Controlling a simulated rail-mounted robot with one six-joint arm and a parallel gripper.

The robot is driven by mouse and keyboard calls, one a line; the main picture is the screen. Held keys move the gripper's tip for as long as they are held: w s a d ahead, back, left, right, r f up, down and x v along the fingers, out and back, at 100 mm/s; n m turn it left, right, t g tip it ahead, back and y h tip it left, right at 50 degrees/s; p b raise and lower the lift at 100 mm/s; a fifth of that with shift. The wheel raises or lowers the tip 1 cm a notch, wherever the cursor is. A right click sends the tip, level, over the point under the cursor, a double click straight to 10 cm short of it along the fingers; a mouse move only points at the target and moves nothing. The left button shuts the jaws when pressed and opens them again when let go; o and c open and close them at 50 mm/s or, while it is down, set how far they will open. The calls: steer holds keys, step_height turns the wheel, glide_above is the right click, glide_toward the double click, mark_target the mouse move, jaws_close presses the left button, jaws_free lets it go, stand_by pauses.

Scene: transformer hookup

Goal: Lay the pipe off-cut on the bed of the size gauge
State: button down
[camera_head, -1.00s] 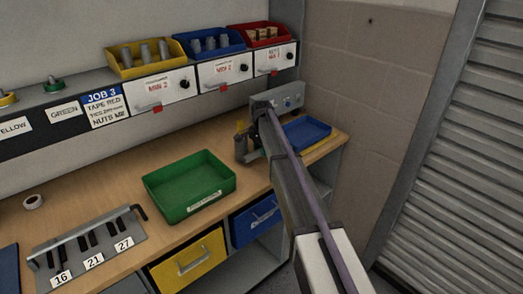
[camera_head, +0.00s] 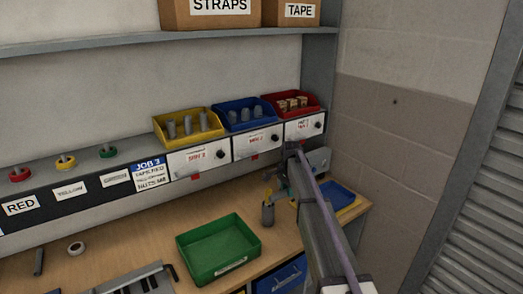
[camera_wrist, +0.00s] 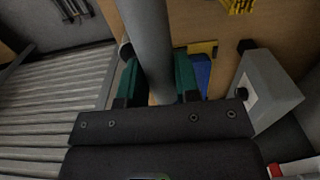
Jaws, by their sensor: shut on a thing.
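In the wrist view my gripper (camera_wrist: 157,85) is shut on a grey pipe off-cut (camera_wrist: 147,35), with a teal finger pad on each side. The pipe runs up to the top edge of that view; its far end is out of sight. In the head view my arm reaches to the right end of the bench and largely hides the gripper. A grey block-shaped unit (camera_wrist: 268,88) stands right of the pipe in the wrist view, apart from it. I cannot tell whether this is the size gauge, and no gauge bed can be made out.
A blue tray (camera_head: 338,196) with yellow beside it lies at the bench's right end. A green bin (camera_head: 218,247) sits mid-bench. Yellow (camera_head: 188,127), blue (camera_head: 247,112) and red (camera_head: 291,103) bins stand on the ledge. A grey upright holder (camera_head: 267,213) stands left of my arm.

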mark_target(286, 227)
step_height(286, 227, down, 18)
steer(key=b, duration=1.8)
steer(key=shift+r, duration=0.2)
steer(key=shift+f, duration=0.15)
steer(key=c, duration=1.3)
jaws_free()
steer(key=shift+f, duration=0.1)
steer(key=o, duration=0.5)
step_height(286, 227, up, 11)
steer(key=p, duration=1.1)
steer(key=shift+a, duration=0.15)
